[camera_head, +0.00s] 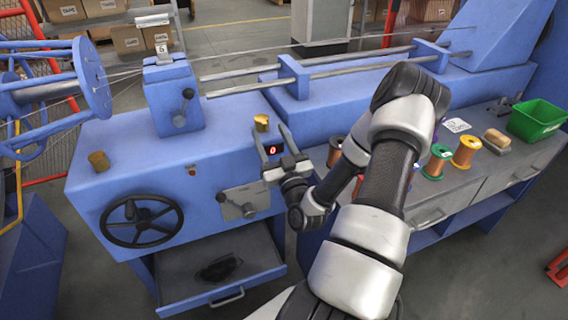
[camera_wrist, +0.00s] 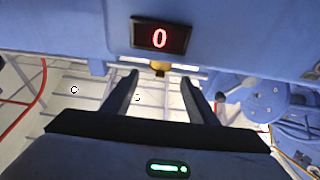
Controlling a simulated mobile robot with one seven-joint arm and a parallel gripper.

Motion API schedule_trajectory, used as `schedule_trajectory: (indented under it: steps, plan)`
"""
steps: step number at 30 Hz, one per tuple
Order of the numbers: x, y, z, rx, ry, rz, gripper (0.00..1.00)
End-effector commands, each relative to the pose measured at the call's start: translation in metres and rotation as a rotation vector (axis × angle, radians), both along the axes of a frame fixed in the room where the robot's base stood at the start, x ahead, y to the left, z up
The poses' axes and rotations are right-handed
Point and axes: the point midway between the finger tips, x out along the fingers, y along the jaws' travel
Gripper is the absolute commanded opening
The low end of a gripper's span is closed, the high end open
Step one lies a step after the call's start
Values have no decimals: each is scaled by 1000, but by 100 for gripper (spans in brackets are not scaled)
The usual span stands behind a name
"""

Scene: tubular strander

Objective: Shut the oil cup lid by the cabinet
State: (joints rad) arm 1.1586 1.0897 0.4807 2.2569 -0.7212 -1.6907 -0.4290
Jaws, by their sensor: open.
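Two small brass oil cups stand on the blue machine top. One oil cup (camera_head: 98,160) is at the left, above the black handwheel. The other oil cup (camera_head: 262,123) is behind the red digit display, at the top edge of the front face. It also shows in the wrist view as a small brass shape (camera_wrist: 161,67) just below the display. The cups are too small to tell whether their lids are open or shut. My gripper (camera_head: 269,129) is open and empty in front of the display, its fingertips pointing toward the right-hand cup. In the wrist view its fingers (camera_wrist: 160,77) flank that cup.
The digit display (camera_head: 272,149) and a lever plate (camera_head: 244,201) are close to my gripper. The handwheel (camera_head: 141,221) and an open drawer (camera_head: 220,272) are at lower left. A grey bench (camera_head: 465,185) with spools and a green bin (camera_head: 536,120) stands at right.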

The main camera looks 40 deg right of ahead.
Motion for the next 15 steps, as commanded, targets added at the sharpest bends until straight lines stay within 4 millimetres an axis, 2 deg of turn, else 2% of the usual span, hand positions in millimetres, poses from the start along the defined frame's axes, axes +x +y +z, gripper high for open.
schedule_trajectory:
  steps: [9,15]
  plan:
    - [-74,19,-23,5,5,-1,53]
    - [-112,29,-33,4,3,-1,53]
